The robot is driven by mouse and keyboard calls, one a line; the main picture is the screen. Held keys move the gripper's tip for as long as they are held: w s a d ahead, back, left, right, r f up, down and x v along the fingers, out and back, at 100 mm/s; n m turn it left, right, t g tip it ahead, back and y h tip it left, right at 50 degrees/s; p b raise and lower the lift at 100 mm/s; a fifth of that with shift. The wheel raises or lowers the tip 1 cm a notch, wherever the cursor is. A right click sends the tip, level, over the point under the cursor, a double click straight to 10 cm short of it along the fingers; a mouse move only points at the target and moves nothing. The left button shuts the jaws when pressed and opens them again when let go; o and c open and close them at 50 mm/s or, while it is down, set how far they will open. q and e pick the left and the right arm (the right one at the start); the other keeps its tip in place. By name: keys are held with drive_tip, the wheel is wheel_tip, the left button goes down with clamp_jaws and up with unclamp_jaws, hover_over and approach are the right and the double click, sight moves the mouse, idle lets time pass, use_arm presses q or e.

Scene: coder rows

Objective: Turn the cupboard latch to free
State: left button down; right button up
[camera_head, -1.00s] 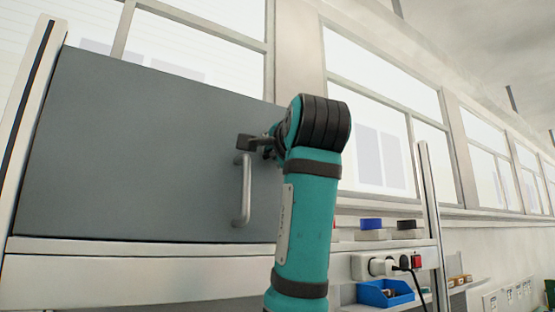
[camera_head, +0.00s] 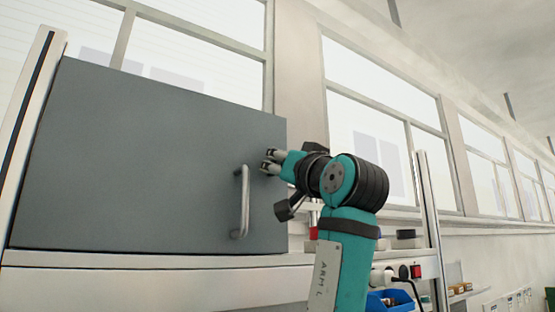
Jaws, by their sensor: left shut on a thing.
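The cupboard's grey door (camera_head: 140,165) fills the left half of the view and looks closed. Its pale vertical bar handle (camera_head: 244,202) is near the door's right edge. My left gripper (camera_head: 267,161) is at the door's right edge, just above and right of the handle. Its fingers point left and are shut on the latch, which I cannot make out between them. The latch's angle cannot be told. My right gripper is not in view.
A pale ledge (camera_head: 150,259) runs under the cupboard. A blue bin (camera_head: 378,301) and a socket strip with a plug (camera_head: 402,271) sit low right, partly behind my left arm. A pale upright post (camera_head: 432,215) stands at right.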

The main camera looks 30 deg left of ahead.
use_arm(q)
drive_tip(key=shift+w+n+g+y+p, duration=0.1)
drive_tip(key=shift+n+g+y+p, duration=0.6)
drive_tip(key=shift+n, duration=1)
drive_tip(key=shift+n+g, duration=0.3)
drive_tip(key=shift+g, duration=0.1)
drive_tip(key=c, duration=1.4)
unclamp_jaws()
drive_tip(key=shift+o, duration=0.2)
drive_tip(key=v, duration=1.2)
